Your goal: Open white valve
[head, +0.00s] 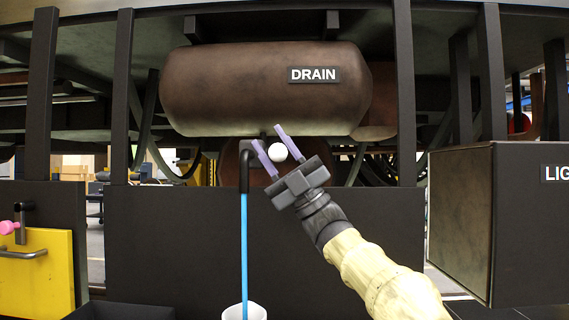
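The white valve knob (277,152) is a small white ball below the brown tank (255,95) labelled DRAIN. It sits in front of a dark pipe fitting (244,165). My gripper (266,138) reaches up from the lower right. Its two purple fingers are spread apart, with the white knob showing in the gap between them. I see no clear contact between the fingers and the knob, and the depth between them is hard to tell. The valve's stem is mostly hidden behind the gripper.
A blue stream or tube (244,250) runs from the dark pipe down to a white bucket (246,311). A dark panel (170,235) stands behind. A dark box (480,220) is at right. A yellow door (40,270) with a handle and a pink knob (8,227) are at left.

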